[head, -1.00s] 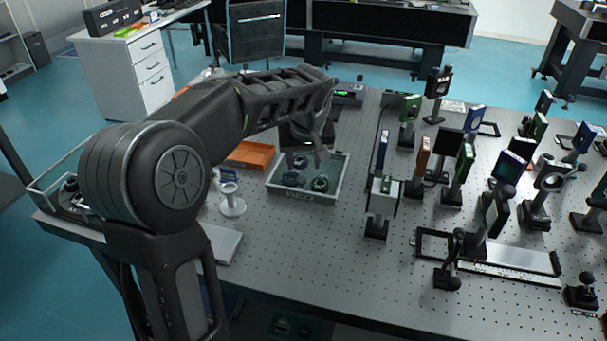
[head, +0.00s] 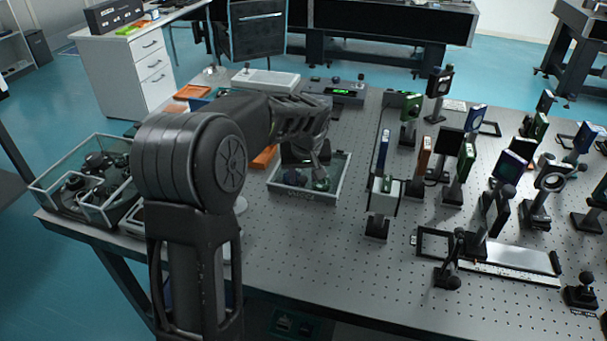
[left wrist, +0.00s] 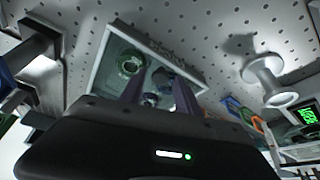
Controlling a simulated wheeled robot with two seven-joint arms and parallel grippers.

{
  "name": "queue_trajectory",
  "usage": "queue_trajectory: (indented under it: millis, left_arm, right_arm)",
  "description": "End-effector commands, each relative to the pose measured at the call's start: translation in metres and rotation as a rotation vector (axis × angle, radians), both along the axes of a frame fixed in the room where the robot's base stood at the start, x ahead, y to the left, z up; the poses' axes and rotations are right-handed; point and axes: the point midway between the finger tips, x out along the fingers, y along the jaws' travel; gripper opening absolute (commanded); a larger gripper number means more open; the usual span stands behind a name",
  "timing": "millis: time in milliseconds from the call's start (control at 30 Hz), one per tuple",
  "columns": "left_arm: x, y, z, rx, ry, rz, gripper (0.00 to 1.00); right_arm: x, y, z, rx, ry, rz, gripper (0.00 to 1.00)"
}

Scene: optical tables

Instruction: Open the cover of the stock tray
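A clear-walled tray (head: 334,186) with a pale rim stands on the optical table, holding round mounts. Lettering on its front is too small to read surely; I take it as the stock tray. It also shows in the left wrist view (left wrist: 100,72), with a green-ringed round part inside. My left gripper (head: 318,168) points down over the tray. In the left wrist view its two fingers (left wrist: 160,92) are apart, with nothing clearly held between them. Whether they touch the tray or a cover is unclear. I cannot make out the cover's position. My right gripper is out of view.
A second clear tray (head: 45,190) with dark parts stands at the table's left edge, partly behind my arm. Perforated table (head: 315,265) in front is bare.

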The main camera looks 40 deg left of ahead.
Motion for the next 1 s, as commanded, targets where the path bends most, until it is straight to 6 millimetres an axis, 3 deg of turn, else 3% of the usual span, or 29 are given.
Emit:
queue_trajectory:
  millis: [467,1000]
  left_arm:
    - [0.0000,-0.0002,0.0003,0.000,0.000,0.000,0.00]
    - [0.0001,-0.0002,0.0004,0.000,0.000,0.000,0.00]
  right_arm:
    - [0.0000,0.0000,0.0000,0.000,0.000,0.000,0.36]
    - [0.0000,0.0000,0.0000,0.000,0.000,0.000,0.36]
